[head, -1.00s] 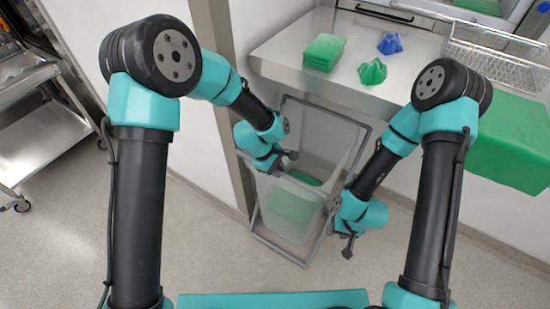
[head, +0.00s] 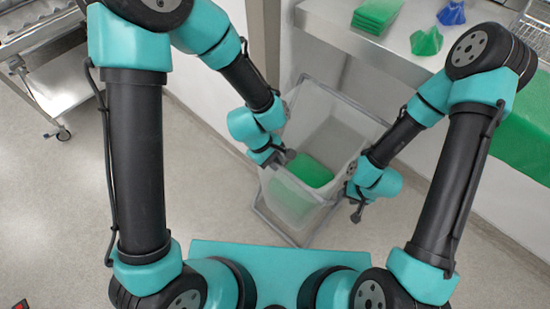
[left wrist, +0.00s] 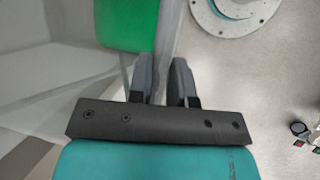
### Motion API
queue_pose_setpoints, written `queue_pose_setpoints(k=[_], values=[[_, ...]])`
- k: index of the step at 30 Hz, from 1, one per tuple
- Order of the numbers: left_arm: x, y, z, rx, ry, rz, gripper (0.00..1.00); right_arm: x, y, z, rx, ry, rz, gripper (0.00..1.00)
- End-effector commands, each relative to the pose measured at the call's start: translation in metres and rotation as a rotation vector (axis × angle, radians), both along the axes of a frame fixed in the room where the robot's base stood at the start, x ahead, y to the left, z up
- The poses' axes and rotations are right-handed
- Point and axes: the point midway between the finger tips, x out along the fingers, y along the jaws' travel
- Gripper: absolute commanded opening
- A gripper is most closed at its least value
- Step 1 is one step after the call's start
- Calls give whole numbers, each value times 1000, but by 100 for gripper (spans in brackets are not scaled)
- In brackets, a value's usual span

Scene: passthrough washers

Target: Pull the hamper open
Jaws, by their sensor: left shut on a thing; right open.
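The hamper (head: 290,196) is a translucent, pale bin in a grey frame, tilted out from under the steel counter. Green folded cloth (head: 311,171) lies inside it and also shows in the left wrist view (left wrist: 127,25). My left gripper (head: 285,158) is at the hamper's left rim. In the left wrist view its two fingers (left wrist: 162,82) are close together at the hamper's edge, shut on the rim. The exact contact is partly hidden. My right gripper (head: 356,208) is open and empty, just outside the hamper's right side.
The steel counter (head: 330,22) holds a green folded stack (head: 376,14), a green crumpled cloth (head: 427,42) and a blue one (head: 452,13). Green fabric (head: 515,130) is at the right. A metal cart (head: 55,95) stands at the left. The floor left of the hamper is clear.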

Motion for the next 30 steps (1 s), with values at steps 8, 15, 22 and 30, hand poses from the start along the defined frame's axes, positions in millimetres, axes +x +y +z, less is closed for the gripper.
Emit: queue_pose_setpoints(k=[8, 15, 22, 30], values=[[0, 0, 0, 0, 0, 0, 34, 0, 0, 0, 0, 0, 0, 43], [0, 0, 0, 0, 0, 0, 44, 0, 0, 0, 0, 0, 0, 43], [1, 1, 3, -1, -1, 1, 44, 0, 0, 0, 0, 0, 0, 43], [3, 11, 26, -2, -3, 2, 44, 0, 0, 0, 0, 0, 0, 43]])
